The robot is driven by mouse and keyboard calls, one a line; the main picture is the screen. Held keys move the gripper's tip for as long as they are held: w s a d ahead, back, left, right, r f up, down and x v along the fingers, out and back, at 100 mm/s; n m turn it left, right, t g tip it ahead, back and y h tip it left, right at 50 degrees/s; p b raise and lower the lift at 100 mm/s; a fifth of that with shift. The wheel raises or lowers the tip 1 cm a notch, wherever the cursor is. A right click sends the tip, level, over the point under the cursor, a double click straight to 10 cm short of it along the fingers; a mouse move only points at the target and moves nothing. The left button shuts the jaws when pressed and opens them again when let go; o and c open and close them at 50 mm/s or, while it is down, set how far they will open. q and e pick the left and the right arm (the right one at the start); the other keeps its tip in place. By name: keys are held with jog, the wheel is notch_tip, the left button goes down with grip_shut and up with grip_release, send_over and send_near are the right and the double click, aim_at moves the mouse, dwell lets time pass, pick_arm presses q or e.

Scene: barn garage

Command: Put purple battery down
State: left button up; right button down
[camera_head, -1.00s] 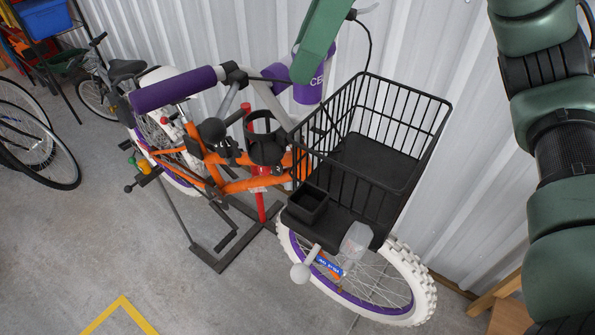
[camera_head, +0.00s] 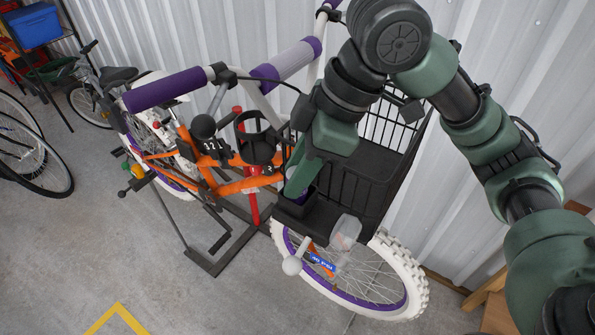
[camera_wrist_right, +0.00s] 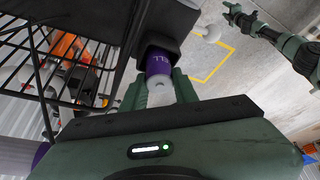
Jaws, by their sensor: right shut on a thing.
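My right gripper (camera_head: 297,188) points down at the small black box holder (camera_head: 281,208) on the front of the bicycle basket. In the right wrist view its green fingers (camera_wrist_right: 160,92) are shut around the purple battery (camera_wrist_right: 159,62). The battery has a pale near end and white lettering. Its far end is in the mouth of the black holder (camera_wrist_right: 160,42); how deep it sits I cannot tell. In the head view the gripper hides most of the battery. An arm that looks like my left one shows small in the right wrist view, its gripper (camera_wrist_right: 234,14) unclear.
The black wire basket (camera_head: 385,205) is directly beside my right gripper. The orange bicycle's handlebar with purple grips (camera_head: 170,90) is close to its left. A clear cup-like part (camera_head: 346,232) sits below the basket's front. Corrugated wall stands behind; open floor lies left.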

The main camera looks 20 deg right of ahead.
jog(key=shift+f, duration=0.4)
jog(key=c, duration=1.4)
grip_release()
jog(key=shift+f, duration=0.1)
jog(key=shift+o, duration=0.2)
jog(key=v, duration=1.2)
